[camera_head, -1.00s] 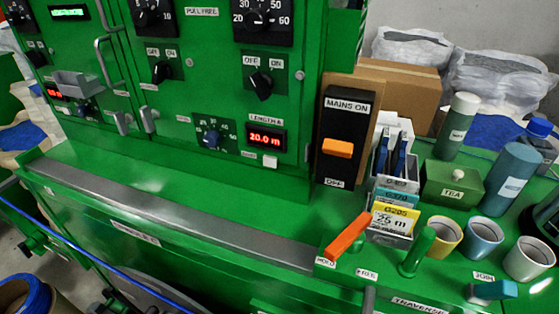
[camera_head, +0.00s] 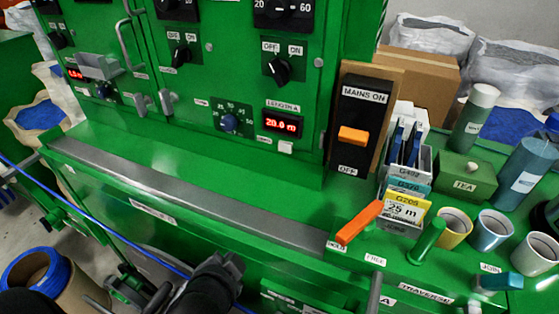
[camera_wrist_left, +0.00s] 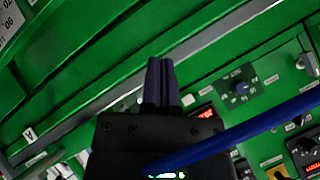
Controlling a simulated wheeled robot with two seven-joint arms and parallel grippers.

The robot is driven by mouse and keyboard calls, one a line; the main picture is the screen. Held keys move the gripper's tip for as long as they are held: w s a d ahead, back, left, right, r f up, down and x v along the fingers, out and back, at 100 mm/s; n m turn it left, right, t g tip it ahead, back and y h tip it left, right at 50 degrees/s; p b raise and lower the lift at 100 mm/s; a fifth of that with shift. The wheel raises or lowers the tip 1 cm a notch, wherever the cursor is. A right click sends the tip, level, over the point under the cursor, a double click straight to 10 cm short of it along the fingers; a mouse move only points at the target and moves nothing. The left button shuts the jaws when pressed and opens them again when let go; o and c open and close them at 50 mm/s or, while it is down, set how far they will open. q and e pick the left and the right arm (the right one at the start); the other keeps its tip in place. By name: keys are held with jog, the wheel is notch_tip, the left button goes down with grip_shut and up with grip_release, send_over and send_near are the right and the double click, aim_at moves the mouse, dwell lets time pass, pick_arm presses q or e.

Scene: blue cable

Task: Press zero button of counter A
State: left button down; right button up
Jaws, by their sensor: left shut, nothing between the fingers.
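Counter A is the red display (camera_head: 282,124) under the label LENGTH A on the green panel; it reads 20.0 m. A small pale button (camera_head: 285,147) sits just below it. My left gripper (camera_head: 232,262) is dark and low in the head view, in front of the grey rail and well below the button. In the left wrist view its two fingers (camera_wrist_left: 160,80) are together with nothing between them. A red display (camera_wrist_left: 205,112) and a small pale button (camera_wrist_left: 188,100) show just right of the fingers there; I cannot tell for sure that they are counter A's. My right gripper is not seen.
A blue cable (camera_head: 95,215) runs across the front below the grey rail (camera_head: 190,190) and crosses the wrist view. A dial (camera_head: 229,122) is left of the display. The orange mains switch (camera_head: 353,135), card box, cups and orange lever (camera_head: 359,222) stand right.

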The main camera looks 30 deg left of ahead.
aim_at(285, 148)
pick_arm(q)
jog(key=w+r+m+t+h, duration=0.3)
jog(key=w+r+m+t, duration=0.4)
jog(key=m, duration=0.5)
jog(key=shift+d+r+t, duration=0.2)
jog(key=shift+r+t, duration=0.6)
jog(key=shift+r, duration=0.15)
jog(key=w, duration=1.4)
jog(key=shift+a, duration=0.4)
